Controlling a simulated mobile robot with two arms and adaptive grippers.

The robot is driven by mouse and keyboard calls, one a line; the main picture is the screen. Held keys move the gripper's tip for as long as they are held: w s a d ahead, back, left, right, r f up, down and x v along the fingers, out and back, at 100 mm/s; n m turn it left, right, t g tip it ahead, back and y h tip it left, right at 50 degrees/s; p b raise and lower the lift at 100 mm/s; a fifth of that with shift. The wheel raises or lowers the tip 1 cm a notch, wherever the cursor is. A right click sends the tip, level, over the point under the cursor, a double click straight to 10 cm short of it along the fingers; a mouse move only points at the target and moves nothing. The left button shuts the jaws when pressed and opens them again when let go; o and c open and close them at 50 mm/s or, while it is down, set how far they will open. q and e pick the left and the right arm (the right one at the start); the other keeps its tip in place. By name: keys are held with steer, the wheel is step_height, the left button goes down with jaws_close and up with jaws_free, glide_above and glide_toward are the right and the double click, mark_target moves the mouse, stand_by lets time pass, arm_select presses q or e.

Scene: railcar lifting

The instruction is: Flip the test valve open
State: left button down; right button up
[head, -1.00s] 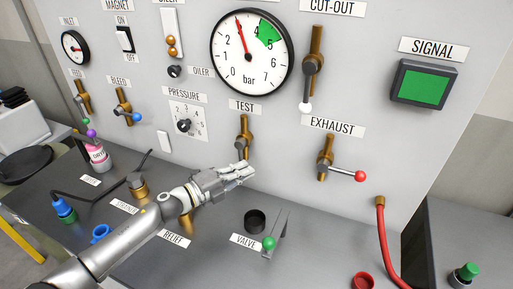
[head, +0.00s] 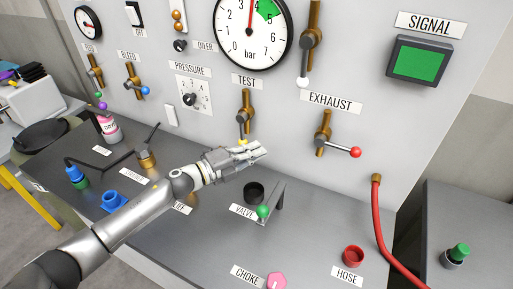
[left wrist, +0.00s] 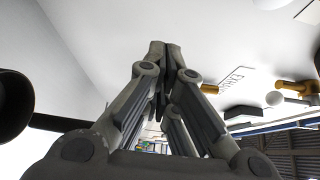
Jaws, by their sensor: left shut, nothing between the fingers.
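The test valve (head: 246,110) is a brass valve on the grey panel under the TEST label. Its lever hangs down, ending in a yellow tip (head: 242,141) just above my left gripper. My left gripper (head: 262,152) is shut and empty, pointing right, in front of the panel just below the valve. Whether it touches the lever I cannot tell. In the left wrist view the closed fingertips (left wrist: 168,48) show with nothing between them. The pressure gauge (head: 252,35) above reads between 3 and 4 bar. My right gripper is not in view.
The exhaust valve (head: 323,132) with a red-tipped lever is to the right. The cut-out valve (head: 312,35) is above it. A red hose (head: 383,230) hangs at right.

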arm_select(q)
steer(key=w+b+v, duration=0.1)
steer(key=b+v, duration=0.1)
steer(key=v, duration=0.7)
steer(key=shift+s+a+f+b, duration=0.2)
steer(key=shift+a+f+b, duration=0.15)
steer(key=shift+a, duration=0.2)
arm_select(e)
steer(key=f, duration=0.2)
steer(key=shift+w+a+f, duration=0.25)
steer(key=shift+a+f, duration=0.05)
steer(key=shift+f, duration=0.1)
arm_select(q)
steer(key=shift+s+f, duration=0.1)
